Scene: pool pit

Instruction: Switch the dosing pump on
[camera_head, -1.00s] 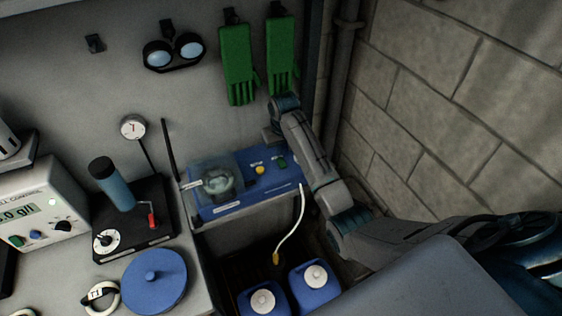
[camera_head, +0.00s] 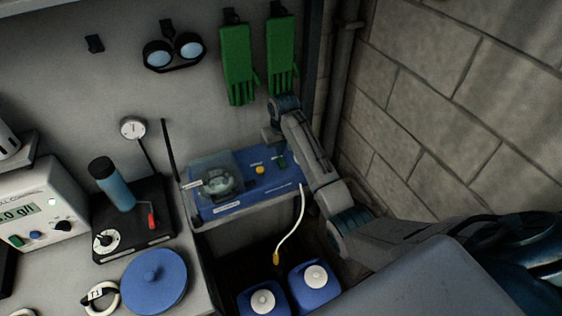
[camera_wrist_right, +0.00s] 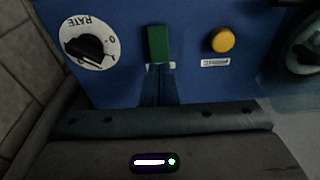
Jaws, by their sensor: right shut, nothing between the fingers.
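The dosing pump (camera_head: 235,206) is a blue box on a shelf against the wall, with a clear-covered pump head at its left. Its green switch (camera_head: 281,161) shows beside a yellow button (camera_head: 260,170). In the right wrist view the green switch (camera_wrist_right: 158,43) stands between the black RATE dial (camera_wrist_right: 85,48) and the yellow button (camera_wrist_right: 222,40). My right gripper (camera_wrist_right: 160,70) is shut and empty, its fingertips just at the label below the switch. I cannot tell whether they touch it. In the head view its fingertips are not clear. My left gripper is not in view.
Green gloves (camera_head: 238,65) and goggles (camera_head: 173,53) hang on the wall above. Two blue canisters (camera_head: 312,287) stand below the pump, with a white hose (camera_head: 293,230) hanging above them. A brick wall (camera_head: 440,100) is close on the right.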

